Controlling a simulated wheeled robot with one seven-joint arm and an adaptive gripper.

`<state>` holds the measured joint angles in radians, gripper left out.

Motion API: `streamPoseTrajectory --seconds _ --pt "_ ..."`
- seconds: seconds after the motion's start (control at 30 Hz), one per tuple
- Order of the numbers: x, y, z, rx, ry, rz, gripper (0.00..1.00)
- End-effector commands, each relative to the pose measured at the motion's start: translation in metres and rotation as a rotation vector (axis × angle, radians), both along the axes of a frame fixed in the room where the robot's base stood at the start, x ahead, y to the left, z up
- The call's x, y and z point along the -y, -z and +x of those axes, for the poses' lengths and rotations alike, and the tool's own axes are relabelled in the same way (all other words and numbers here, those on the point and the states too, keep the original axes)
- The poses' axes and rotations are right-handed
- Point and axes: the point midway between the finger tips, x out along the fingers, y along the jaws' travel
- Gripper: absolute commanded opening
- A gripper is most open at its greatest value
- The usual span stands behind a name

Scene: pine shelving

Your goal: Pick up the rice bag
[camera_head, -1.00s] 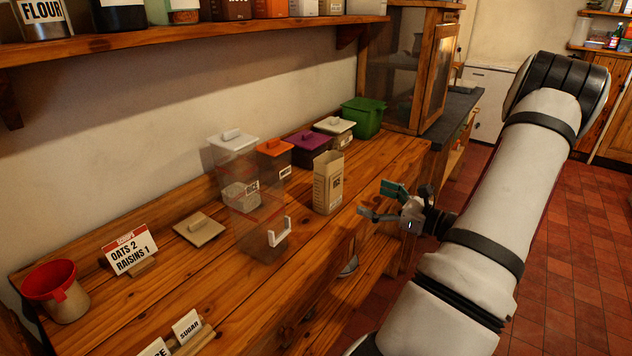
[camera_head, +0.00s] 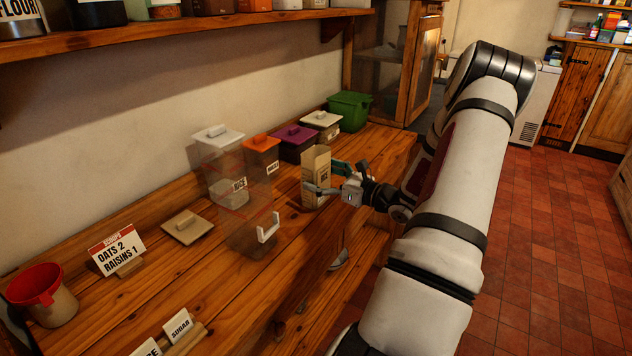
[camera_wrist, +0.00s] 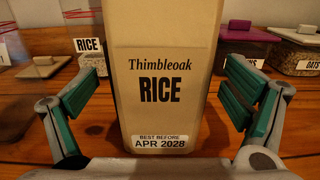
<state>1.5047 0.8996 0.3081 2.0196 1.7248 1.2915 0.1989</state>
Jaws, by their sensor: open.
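The rice bag (camera_head: 316,172) is a tan paper bag standing upright on the wooden counter. In the wrist view the bag (camera_wrist: 165,60) fills the middle, with a label reading "Thimbleoak RICE" and "Best before APR 2028". My gripper (camera_head: 331,180) is open, with its teal-padded fingers around the bag. In the wrist view one finger of my gripper (camera_wrist: 160,105) is on each side of the bag, with a gap on both sides.
A tall clear bin (camera_head: 240,205) marked RICE stands left of the bag. Orange-lidded (camera_head: 261,155), purple-lidded (camera_head: 294,142) and green (camera_head: 349,110) bins line the back. A beige lid (camera_head: 187,226), a sign (camera_head: 117,248) and a red-rimmed cup (camera_head: 42,295) are at left.

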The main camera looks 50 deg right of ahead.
Motion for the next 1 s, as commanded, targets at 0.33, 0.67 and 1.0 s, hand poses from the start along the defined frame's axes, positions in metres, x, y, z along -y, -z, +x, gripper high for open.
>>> streamPoseTrajectory --seconds 0.33,0.67,1.0 --pt "-0.001 0.001 0.020 -0.001 0.000 0.000 0.94" --pt "-0.001 0.000 0.020 -0.001 0.000 0.000 0.31" --pt "-0.001 -0.003 0.020 0.001 0.000 -0.002 0.31"
